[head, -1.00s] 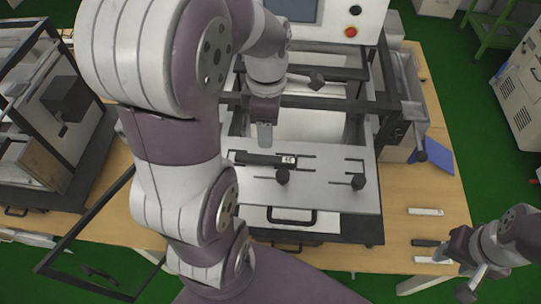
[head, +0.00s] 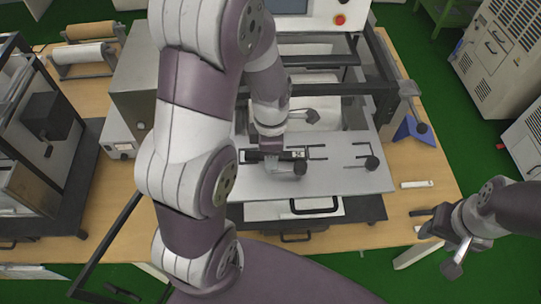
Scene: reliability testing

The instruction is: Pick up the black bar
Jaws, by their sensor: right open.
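A short black bar (head: 420,212) lies on the right part of the wooden table, just left of my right gripper (head: 441,246). My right gripper is open, its fingers spread, with nothing seen between them. A pale bar beside the black one is partly hidden by this gripper. My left gripper (head: 273,150) points down over the metal plate, at a dark labelled strip on it. Its fingertips are small and partly hidden, so I cannot tell whether they are open or touch the strip.
A white bar (head: 417,184) lies behind the black bar. The metal plate (head: 340,183) with black knobs and a front handle belongs to the machine at centre. A blue piece (head: 408,131) stands at the machine's right. The table's right edge is close to my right gripper.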

